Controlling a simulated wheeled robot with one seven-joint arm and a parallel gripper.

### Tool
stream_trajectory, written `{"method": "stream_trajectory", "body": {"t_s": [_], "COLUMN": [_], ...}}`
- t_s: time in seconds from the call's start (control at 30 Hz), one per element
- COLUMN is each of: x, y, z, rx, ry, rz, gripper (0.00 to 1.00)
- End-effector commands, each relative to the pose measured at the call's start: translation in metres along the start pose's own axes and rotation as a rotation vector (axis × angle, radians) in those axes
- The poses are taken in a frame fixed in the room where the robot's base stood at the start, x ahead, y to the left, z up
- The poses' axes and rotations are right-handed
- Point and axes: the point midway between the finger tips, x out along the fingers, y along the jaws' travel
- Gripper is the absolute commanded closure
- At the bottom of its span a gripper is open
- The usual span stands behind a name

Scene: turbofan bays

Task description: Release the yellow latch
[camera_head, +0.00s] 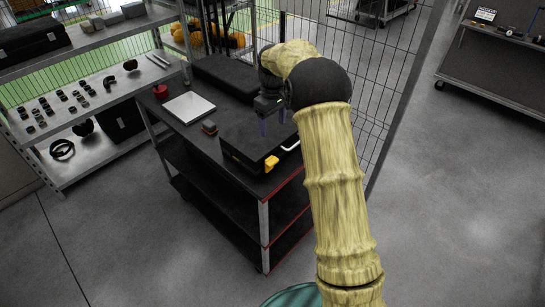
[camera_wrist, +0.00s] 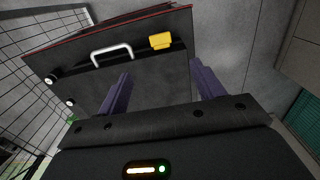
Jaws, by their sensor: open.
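The yellow latch (camera_head: 271,163) is on the front edge of a black case (camera_head: 243,136) on the cart, left of the white handle (camera_head: 290,146). In the wrist view the yellow latch (camera_wrist: 160,41) shows at the top, right of the handle (camera_wrist: 111,53). My gripper (camera_head: 273,124) is above the case, behind the latch in the head view, with its fingers pointing down. Its two purple fingers (camera_wrist: 157,80) are apart with nothing between them. The latch lies beyond the fingertips, not touched by them.
The case stands on a dark cart with red edging (camera_head: 285,184). A silver laptop-like plate (camera_head: 188,107), a red item (camera_head: 160,91) and a small brown block (camera_head: 209,127) lie left of it. A wire fence (camera_head: 375,80) stands behind.

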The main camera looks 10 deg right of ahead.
Motion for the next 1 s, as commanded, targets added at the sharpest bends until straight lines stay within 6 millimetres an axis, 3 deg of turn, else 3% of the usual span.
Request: {"method": "stream_trajectory", "body": {"t_s": [0.7, 1.0], "x": [0.124, 0.154], "y": [-0.001, 0.000], "z": [0.001, 0.000], "rx": [0.000, 0.000], "ry": [-0.005, 0.000], "rz": [-0.003, 0.000], "gripper": [0.33, 0.33]}}
